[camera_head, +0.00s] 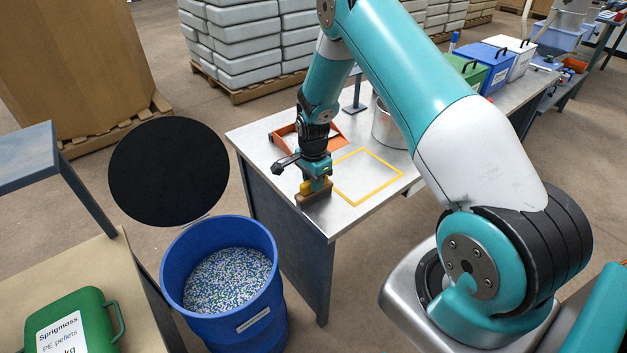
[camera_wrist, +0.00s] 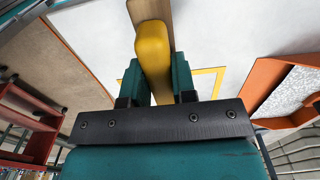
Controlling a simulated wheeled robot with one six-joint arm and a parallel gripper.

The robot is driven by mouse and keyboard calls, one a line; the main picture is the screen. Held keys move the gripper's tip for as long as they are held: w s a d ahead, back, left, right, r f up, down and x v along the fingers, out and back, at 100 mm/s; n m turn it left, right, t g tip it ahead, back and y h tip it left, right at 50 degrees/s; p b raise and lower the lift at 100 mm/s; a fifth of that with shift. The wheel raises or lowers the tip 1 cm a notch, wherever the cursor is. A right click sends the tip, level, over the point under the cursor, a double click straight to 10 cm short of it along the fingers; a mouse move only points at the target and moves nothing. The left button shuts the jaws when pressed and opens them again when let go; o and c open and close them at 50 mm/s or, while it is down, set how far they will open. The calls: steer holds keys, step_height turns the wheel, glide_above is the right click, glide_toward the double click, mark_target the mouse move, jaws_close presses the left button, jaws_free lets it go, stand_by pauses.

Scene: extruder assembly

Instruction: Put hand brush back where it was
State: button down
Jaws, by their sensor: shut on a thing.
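The hand brush has a yellow handle (camera_wrist: 153,50) and a wooden, tan body (camera_wrist: 150,10). My gripper (camera_wrist: 158,82) is shut on the yellow handle, with one teal finger on each side. In the head view my gripper (camera_head: 316,180) points down at the near left part of the metal table (camera_head: 375,206), with the hand brush (camera_head: 313,194) below it. The brush is at or just above the tabletop; I cannot tell whether it touches. A yellow outlined square (camera_head: 384,162) is marked on the table to the right of the brush.
An orange dustpan-like tray (camera_head: 335,128) lies behind my gripper, and a metal bucket (camera_head: 388,125) stands at the back right. A blue drum of pellets (camera_head: 224,280) stands left of the table. Coloured boxes (camera_head: 487,62) stand farther back.

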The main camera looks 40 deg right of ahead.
steer(key=c, duration=0.9)
jaws_free()
step_height(320, 180, up, 12)
steer(key=b, duration=0.2)
steer(key=s+a+r+n, duration=0.3)
steer(key=a+r+n, duration=0.3)
steer(key=a+r, duration=0.15)
steer(key=s+a+r+n+y, duration=0.1)
steer(key=s+a+r+n, duration=0.2)
steer(key=s+a+n, duration=0.2)
steer(key=s+a+r+n+y, duration=0.1)
steer(key=s+a+r+n, duration=0.3)
steer(key=s, duration=0.7)
steer(key=s+a+r+n+y, duration=0.2)
steer(key=s+a+r+n, duration=0.2)
steer(key=s+a+n, duration=0.3)
steer(key=shift+s+a+n, duration=0.15)
steer(key=shift+s+n, duration=0.4)
steer(key=shift+n, duration=0.15)
steer(key=shift+s+a+n, duration=0.15)
steer(key=shift+s+n, duration=0.4)
steer(key=shift+n, duration=0.15)
